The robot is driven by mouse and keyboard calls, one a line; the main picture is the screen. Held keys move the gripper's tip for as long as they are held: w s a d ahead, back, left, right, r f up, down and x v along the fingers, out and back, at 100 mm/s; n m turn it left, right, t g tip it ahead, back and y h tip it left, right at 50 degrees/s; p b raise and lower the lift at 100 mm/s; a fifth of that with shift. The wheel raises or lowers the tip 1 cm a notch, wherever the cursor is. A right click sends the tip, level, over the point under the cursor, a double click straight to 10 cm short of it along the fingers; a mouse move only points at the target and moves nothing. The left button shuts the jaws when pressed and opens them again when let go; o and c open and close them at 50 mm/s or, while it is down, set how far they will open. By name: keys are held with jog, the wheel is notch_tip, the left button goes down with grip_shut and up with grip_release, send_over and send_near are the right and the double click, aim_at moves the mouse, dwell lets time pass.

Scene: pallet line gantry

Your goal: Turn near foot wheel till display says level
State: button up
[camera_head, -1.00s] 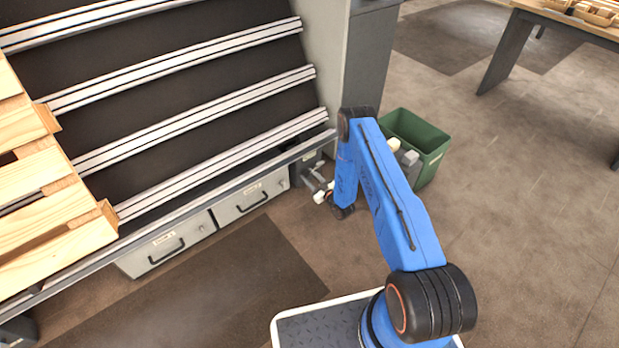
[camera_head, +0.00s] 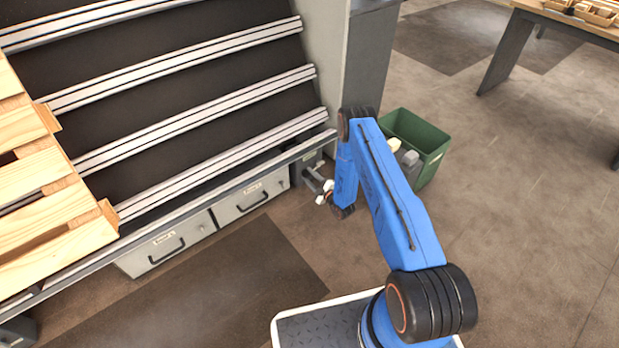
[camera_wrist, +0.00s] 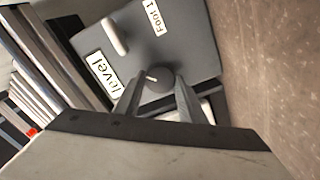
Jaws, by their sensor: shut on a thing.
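The foot wheel (camera_wrist: 153,77) is a small dark round knob with a light mark, on a grey housing (camera_wrist: 190,50) labelled "Foot 1" (camera_wrist: 157,17). My gripper (camera_wrist: 158,88) is shut on the wheel, one finger on each side of it. A white display (camera_wrist: 103,70) beside the wheel reads "level". A pale rounded bar (camera_wrist: 115,36) sits above the display on the housing. In the head view, my gripper (camera_head: 318,186) reaches the dark foot at the right end of the line's frame, and the wheel is too small to make out there.
Grey drawers (camera_head: 250,200) sit under the rails, left of my gripper. A green bin (camera_head: 432,145) stands behind my arm at the right. A wooden pallet (camera_head: 40,185) lies on the rails at the left. The floor in front is clear.

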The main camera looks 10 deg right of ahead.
jog(key=shift+s+f+n, duration=0.1)
jog(key=shift+n, duration=0.3)
jog(key=o, duration=1)
jog(key=shift+o, duration=0.2)
jog(key=v, duration=1.7)
jog(key=shift+s, duration=0.2)
